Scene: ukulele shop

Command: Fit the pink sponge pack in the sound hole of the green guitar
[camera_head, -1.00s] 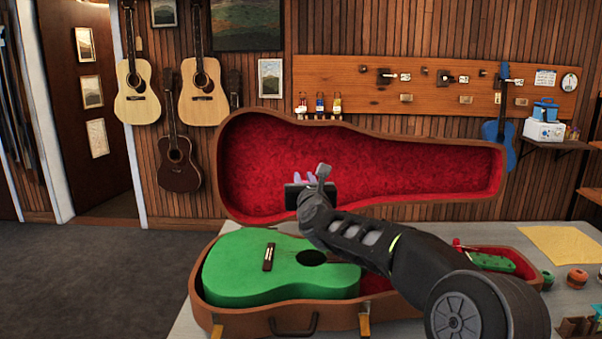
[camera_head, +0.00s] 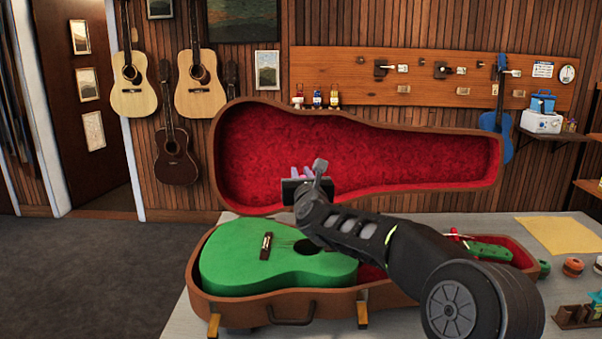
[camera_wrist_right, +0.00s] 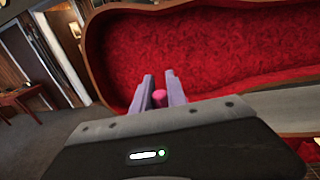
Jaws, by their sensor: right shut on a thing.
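The green guitar (camera_head: 275,270) lies face up in the open case on the table. Its sound hole (camera_head: 306,247) shows as a dark round spot, partly covered by my right arm. My right gripper (camera_head: 303,173) is raised above the guitar's body in front of the red lid lining. In the right wrist view its two pale purple fingers (camera_wrist_right: 160,92) are shut on the pink sponge pack (camera_wrist_right: 159,98), of which only a small pink end shows between them. My left gripper is not in view.
The case (camera_head: 240,306) has a raised, red-lined lid (camera_head: 380,150) behind the guitar. A yellow sheet (camera_head: 560,235), small round pots (camera_head: 573,267) and a wooden holder (camera_head: 580,316) are at the table's right. The floor at left is clear.

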